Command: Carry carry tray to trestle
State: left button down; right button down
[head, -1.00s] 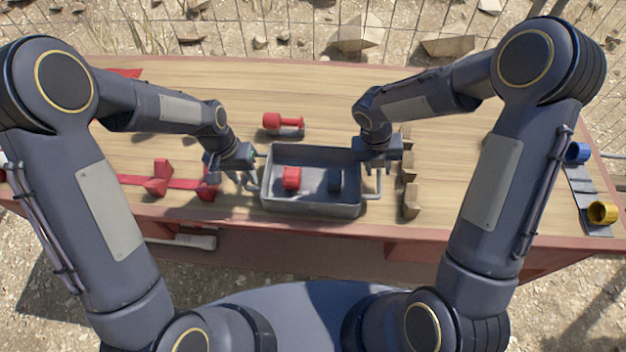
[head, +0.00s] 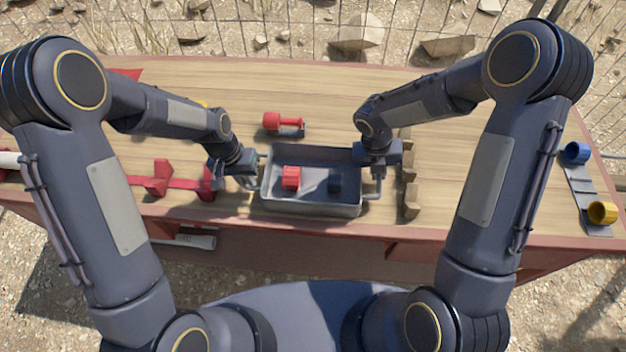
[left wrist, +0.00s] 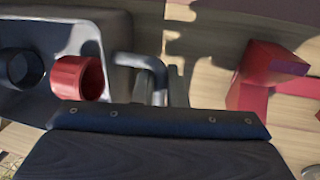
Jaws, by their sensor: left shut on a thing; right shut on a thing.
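The grey carry tray (head: 312,208) is at the middle of the wooden table, near its front edge. A red cylindrical thing (head: 291,178) and a dark one (head: 335,182) are in it; the tray wall (left wrist: 118,40) and both things also show in the left wrist view. My left gripper (head: 256,183) is shut on the tray's left handle, which shows between the fingers in the left wrist view. My right gripper (head: 376,185) is shut on the tray's right handle. I cannot tell whether the tray touches the table.
Red supports on a red strip (head: 158,178) stand left of the tray. Beige blocks (head: 410,170) stand close on its right. A red tool (head: 284,122) lies behind it. Blue and yellow rings (head: 602,212) are at the far right. The table's back is largely clear.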

pick_arm(q)
jog(key=shift+r, duration=0.15)
pick_arm(e)
jog(key=shift+r, duration=0.15)
